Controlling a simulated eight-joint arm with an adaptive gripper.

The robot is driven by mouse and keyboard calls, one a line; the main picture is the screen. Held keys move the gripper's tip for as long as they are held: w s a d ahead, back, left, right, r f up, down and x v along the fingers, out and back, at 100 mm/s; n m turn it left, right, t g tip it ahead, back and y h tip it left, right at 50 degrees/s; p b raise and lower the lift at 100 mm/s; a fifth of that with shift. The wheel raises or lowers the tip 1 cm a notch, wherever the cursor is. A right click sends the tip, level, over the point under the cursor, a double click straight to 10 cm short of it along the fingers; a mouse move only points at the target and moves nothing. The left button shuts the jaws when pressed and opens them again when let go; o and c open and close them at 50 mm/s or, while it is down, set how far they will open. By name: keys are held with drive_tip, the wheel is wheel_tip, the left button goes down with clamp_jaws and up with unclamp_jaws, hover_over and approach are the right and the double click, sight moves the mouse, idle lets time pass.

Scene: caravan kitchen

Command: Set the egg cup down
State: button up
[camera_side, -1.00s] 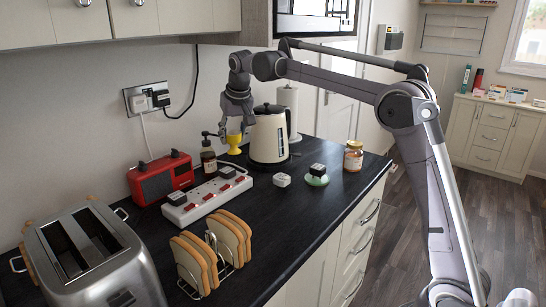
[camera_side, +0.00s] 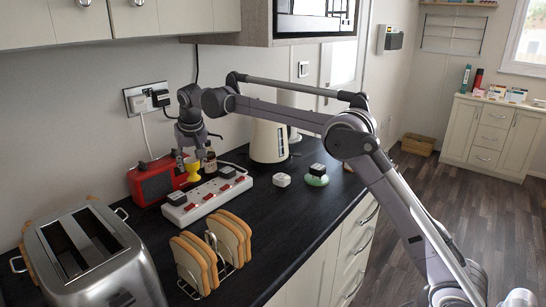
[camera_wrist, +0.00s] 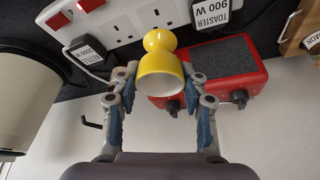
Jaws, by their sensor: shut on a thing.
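The yellow egg cup (camera_side: 193,170) is held by my gripper (camera_side: 191,157) in the side view, in front of the red radio (camera_side: 158,182) and near the far end of the white power strip (camera_side: 210,201). In the wrist view the egg cup (camera_wrist: 163,72) sits between the two fingers of my gripper (camera_wrist: 160,84), with its open bowl toward the camera. Its narrower base points toward the power strip (camera_wrist: 120,22). I cannot tell how far its base is from the worktop (camera_side: 260,215).
A toast rack (camera_side: 217,251) and a steel toaster (camera_side: 95,262) stand nearer. The worktop's front middle is clear.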

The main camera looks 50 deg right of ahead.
sight(194, 178)
drive_tip(key=shift+f, duration=2)
drive_tip(key=shift+f, duration=0.35)
drive_tip(key=o, duration=1.2)
drive_tip(key=shift+c, duration=0.2)
